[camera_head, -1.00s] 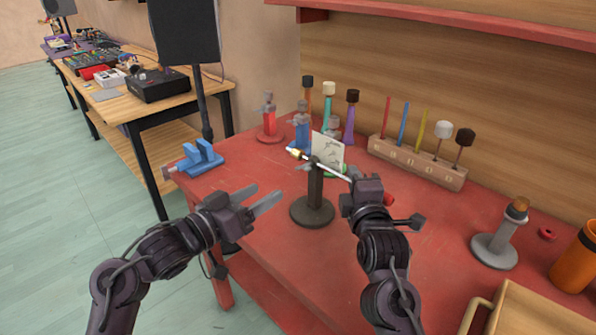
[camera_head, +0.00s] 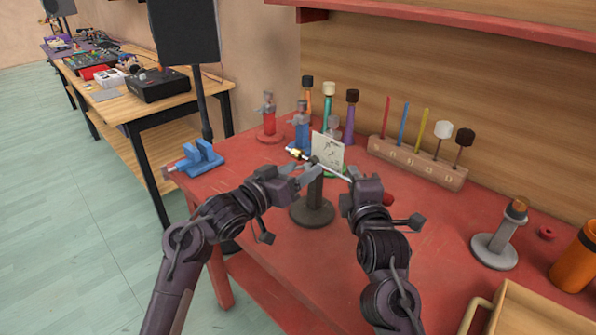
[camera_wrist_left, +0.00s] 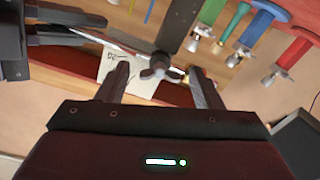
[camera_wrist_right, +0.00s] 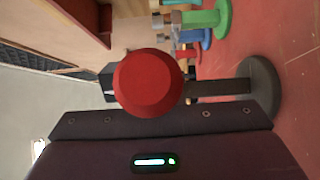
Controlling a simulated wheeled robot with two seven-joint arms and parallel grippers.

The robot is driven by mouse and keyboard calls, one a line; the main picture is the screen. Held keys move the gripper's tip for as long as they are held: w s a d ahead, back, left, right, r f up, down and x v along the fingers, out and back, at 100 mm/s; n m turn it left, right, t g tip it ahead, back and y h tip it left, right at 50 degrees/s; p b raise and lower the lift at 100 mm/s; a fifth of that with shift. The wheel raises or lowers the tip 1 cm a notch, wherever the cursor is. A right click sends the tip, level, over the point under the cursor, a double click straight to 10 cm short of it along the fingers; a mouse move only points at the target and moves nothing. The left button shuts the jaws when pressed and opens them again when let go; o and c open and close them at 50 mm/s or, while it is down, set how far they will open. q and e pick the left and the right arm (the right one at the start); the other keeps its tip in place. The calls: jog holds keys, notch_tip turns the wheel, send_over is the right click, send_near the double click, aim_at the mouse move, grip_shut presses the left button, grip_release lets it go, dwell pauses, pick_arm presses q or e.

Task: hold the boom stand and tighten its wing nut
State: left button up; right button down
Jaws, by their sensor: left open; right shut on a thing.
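The boom stand (camera_head: 314,205) is a dark upright post on a round base, with a thin slanted boom rod (camera_head: 334,172) across its top. A grey wing nut (camera_wrist_left: 156,75) is at the rod's joint in the left wrist view. My left gripper (camera_head: 308,172) is open, its fingers on either side of the wing nut and apart from it. My right gripper (camera_head: 352,182) is shut on the boom rod near its right end. The red counterweight (camera_wrist_right: 148,82) hides the right fingertips in the right wrist view.
A white card (camera_head: 327,151) stands behind the boom. Several coloured stands and a wooden mallet rack (camera_head: 415,166) are at the back of the red bench (camera_head: 400,265). A blue vise (camera_head: 200,158) sits at the left edge. A grey stand (camera_head: 495,250) is at right.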

pick_arm(q)
jog(key=c, duration=1)
jog(key=m, duration=0.3)
jog(key=o, duration=1)
jog(key=shift+s+a, duration=0.1)
jog(key=v, duration=1.2)
